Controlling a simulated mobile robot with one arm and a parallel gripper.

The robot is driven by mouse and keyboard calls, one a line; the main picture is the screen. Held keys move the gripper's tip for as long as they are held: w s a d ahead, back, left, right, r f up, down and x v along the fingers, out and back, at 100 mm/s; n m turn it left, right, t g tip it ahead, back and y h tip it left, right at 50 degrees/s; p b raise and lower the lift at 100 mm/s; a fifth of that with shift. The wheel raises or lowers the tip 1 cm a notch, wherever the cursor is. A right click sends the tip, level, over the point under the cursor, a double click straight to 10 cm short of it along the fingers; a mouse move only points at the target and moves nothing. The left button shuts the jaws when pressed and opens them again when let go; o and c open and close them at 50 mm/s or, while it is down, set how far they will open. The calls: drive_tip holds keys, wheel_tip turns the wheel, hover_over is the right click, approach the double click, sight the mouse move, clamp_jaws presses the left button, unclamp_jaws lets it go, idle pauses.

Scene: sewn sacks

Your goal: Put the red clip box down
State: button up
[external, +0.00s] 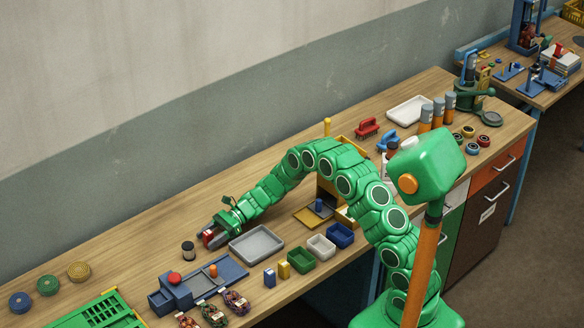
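My gripper (212,239) is at the end of my green arm, low over the wooden bench left of the grey tray. A small red box (208,235) shows between its dark fingers, and the gripper looks shut on it. The fingers hide part of the box. I cannot tell whether the box touches the bench top.
A dark jar (188,250) stands just left of the gripper. The grey tray (257,245) is to its right, and a blue fixture (200,284) is in front. Bare bench (135,262) lies between the jar and tins.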

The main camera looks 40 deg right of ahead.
drive_tip(key=shift+d+r, duration=0.15)
drive_tip(key=shift+d, duration=0.05)
drive_tip(key=v, duration=1.1)
drive_tip(key=shift+d, duration=0.3)
drive_tip(key=s+r+n+g+h, duration=0.1)
drive_tip(key=s+r+n+h, duration=0.2)
drive_tip(key=s, duration=0.5)
drive_tip(key=s+d+r+n+g+h, duration=0.1)
drive_tip(key=s+r+n+g, duration=0.1)
drive_tip(key=s+r+n, duration=0.45)
drive_tip(key=s+r+n+g+h, duration=0.1)
drive_tip(key=s+r+h, duration=0.15)
drive_tip(key=s, duration=0.65)
drive_tip(key=s+d+r+n+t+h, duration=0.1)
drive_tip(key=s+d+n+h, duration=0.2)
drive_tip(key=s+d, duration=0.6)
drive_tip(key=s+d+r+n+t+h, duration=0.1)
drive_tip(key=s+d+n+h, duration=0.3)
drive_tip(key=s+d, duration=0.5)
drive_tip(key=s+r+h, duration=0.1)
drive_tip(key=s+h, duration=0.1)
drive_tip(key=s, duration=0.4)
drive_tip(key=shift+d, duration=0.25)
drive_tip(key=shift+n, duration=0.25)
